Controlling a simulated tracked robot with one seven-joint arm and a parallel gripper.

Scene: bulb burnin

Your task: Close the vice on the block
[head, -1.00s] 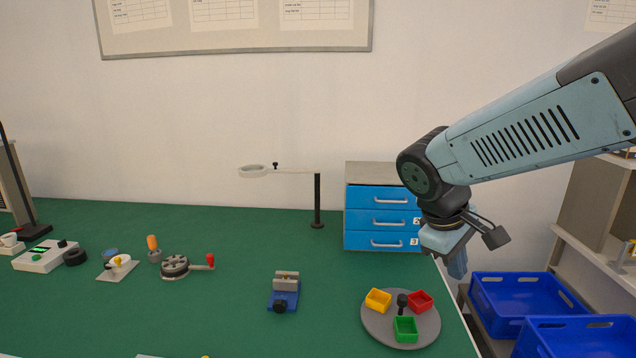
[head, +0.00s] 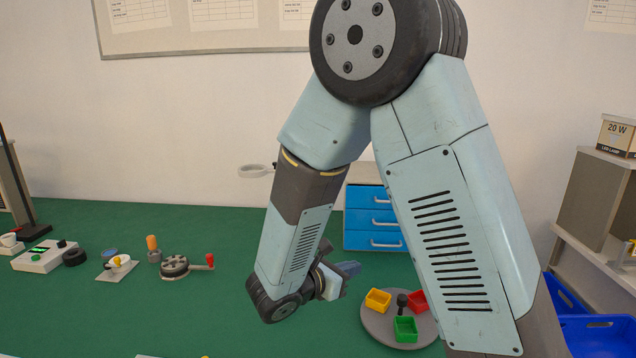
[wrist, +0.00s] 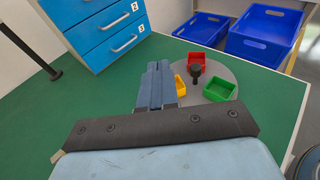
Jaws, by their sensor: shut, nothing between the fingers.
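The blue vice and its block do not show in either view now; in the head view my arm covers the spot on the bench where the vice stood. My gripper (head: 348,268) is in front of the drawer unit and left of the round tray, with its fingers pointing right. In the wrist view my gripper (wrist: 157,68) has its blue fingers together with nothing between them, above the green bench.
A round grey tray (head: 375,328) holds yellow, red and green bins. A blue drawer unit (head: 372,220) stands behind. A crank wheel (head: 175,266) and other devices stand to the left. Blue crates (wrist: 262,35) are beyond the bench's edge.

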